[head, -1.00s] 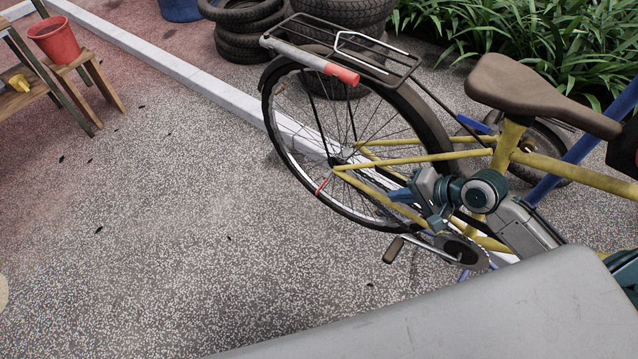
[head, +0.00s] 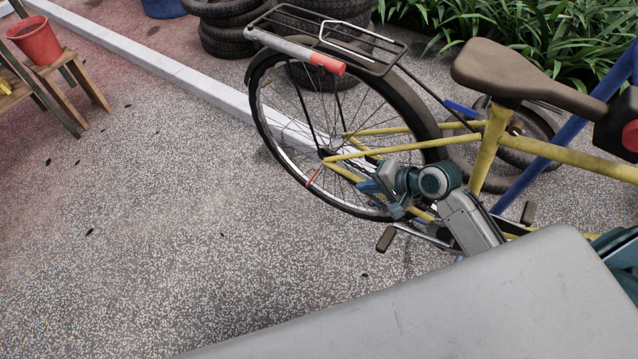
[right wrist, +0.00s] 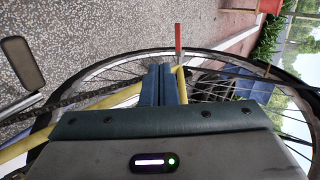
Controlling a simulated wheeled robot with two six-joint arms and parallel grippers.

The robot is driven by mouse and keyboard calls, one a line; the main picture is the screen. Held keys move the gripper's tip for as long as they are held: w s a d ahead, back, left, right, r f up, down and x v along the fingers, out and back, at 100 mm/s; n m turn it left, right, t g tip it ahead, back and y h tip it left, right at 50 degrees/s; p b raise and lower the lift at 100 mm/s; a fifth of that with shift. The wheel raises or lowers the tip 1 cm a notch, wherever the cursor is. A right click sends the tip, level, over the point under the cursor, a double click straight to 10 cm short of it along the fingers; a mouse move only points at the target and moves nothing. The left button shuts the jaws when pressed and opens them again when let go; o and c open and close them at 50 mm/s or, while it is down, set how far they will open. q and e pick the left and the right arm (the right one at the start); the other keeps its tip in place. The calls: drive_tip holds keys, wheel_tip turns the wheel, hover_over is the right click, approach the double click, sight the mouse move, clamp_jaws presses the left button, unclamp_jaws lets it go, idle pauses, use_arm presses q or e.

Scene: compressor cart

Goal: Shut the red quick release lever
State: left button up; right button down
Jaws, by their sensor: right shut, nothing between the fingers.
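The red quick release lever (head: 314,177) is at the rear wheel hub of a yellow bicycle (head: 395,146). In the head view it points down and left from the axle, standing out from the wheel. In the right wrist view the lever (right wrist: 178,40) shows upright just beyond the fingertips, slightly right of them. My right gripper (head: 366,187) is to the right of the lever and a little lower in the head view. Its blue fingers (right wrist: 160,68) are shut together and empty, apart from the lever. My left gripper is not in view.
The rear wheel's spokes and the yellow frame tubes lie close around the right gripper. A pedal (head: 386,238) hangs below it. A grey panel (head: 440,300) fills the lower right. The speckled ground (head: 150,230) at left is clear.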

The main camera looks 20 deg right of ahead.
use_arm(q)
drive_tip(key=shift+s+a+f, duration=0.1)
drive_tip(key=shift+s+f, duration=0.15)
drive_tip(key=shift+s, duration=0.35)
use_arm(e)
drive_tip(key=w+a+r+x, duration=0.1)
drive_tip(key=r+x, duration=0.1)
drive_tip(key=x, duration=1.4)
drive_tip(key=shift+w, duration=0.2)
drive_tip(key=shift+a+r, duration=0.1)
use_arm(q)
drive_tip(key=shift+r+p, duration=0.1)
drive_tip(key=shift+p, duration=0.25)
